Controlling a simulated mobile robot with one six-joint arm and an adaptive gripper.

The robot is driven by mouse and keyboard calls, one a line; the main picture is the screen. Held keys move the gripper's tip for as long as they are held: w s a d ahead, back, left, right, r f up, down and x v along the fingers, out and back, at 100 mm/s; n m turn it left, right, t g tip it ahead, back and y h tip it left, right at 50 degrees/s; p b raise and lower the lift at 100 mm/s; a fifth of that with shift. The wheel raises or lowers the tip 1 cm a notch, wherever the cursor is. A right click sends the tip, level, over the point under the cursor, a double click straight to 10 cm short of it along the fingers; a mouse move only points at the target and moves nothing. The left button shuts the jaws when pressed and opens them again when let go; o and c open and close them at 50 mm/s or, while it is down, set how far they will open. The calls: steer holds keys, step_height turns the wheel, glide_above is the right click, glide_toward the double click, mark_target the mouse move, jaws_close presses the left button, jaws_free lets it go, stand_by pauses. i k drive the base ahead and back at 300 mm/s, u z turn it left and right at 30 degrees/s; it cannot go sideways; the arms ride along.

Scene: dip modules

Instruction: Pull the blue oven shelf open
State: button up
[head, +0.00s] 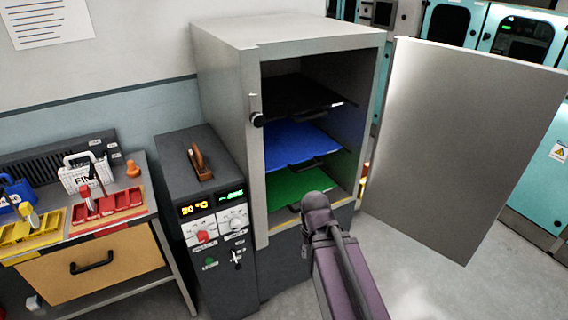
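The oven (222,100) is a tall grey cabinet with its door (465,140) swung wide open to the right. Inside are a black shelf on top, the blue shelf (298,143) in the middle and a green shelf (290,187) below. The blue shelf lies level inside the oven, with a dark handle (304,164) on its front edge. My purple arm rises from the bottom of the view in front of the oven's lower part. My gripper cannot be made out; only arm links show. The arm covers part of the green shelf's front.
A dark control unit (190,161) with displays and knobs stands left of the oven. A bench with a wooden drawer (90,268) and red and yellow trays is farther left. Teal cabinets (540,187) line the right. Grey floor is clear below the door.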

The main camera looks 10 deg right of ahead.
mark_target(288, 143)
steer(key=i, duration=0.4)
steer(key=z, duration=0.05)
steer(key=k, duration=1.35)
steer(key=z, duration=0.5)
steer(key=i, duration=1.45)
steer(key=z, duration=0.05)
